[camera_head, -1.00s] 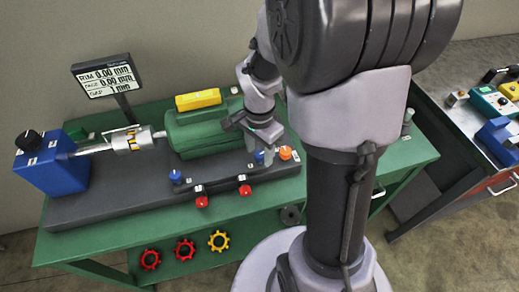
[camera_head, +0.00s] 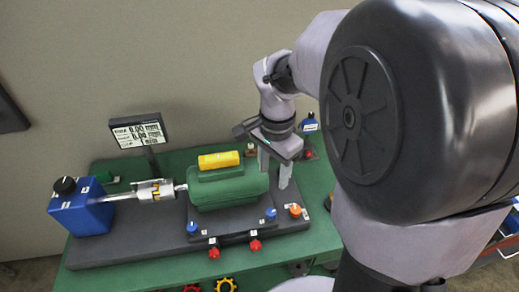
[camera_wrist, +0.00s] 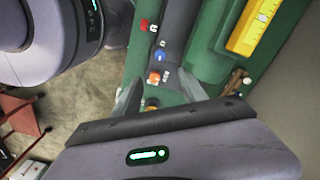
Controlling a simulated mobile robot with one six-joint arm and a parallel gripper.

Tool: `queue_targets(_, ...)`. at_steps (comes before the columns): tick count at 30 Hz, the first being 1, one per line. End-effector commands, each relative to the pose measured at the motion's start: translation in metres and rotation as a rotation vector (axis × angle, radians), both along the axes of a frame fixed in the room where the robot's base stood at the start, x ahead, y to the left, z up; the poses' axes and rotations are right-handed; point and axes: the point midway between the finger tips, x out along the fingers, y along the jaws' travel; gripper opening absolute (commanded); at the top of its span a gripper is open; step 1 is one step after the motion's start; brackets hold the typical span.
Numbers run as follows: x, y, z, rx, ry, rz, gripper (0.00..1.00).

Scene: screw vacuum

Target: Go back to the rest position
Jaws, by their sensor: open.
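My gripper (camera_head: 274,170) is open and empty, pointing down beside the right end of the green motor (camera_head: 228,188) in the head view. In the wrist view my gripper (camera_wrist: 160,92) shows two spread grey fingers with nothing between them but bench and an orange knob (camera_wrist: 153,78). The motor has a yellow block (camera_head: 218,160) on top and stands on a dark base plate (camera_head: 125,245). I cannot tell the exact gap between the fingers and the motor.
A blue unit (camera_head: 80,208) with a shaft coupling (camera_head: 155,191) stands at the left. A display (camera_head: 138,130) rises behind it. Open wall space lies above the bench.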

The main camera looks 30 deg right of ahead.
Motion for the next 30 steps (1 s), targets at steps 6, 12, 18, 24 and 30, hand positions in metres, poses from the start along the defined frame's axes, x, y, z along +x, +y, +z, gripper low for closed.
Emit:
queue_targets(6, 0.000, 0.000, 0.000, 0.000, 0.000, 0.000, 0.50)
queue_targets(12, -0.027, 0.053, 0.031, -0.003, -0.173, 0.282, 0.50)
queue_targets(18, -0.090, 0.126, 0.050, -0.053, -0.464, 0.772, 0.50)
queue_targets(24, -0.110, 0.144, 0.050, -0.085, -0.561, 0.929, 0.50)
queue_targets(30, -0.109, 0.144, 0.051, -0.085, -0.559, 0.926, 0.50)
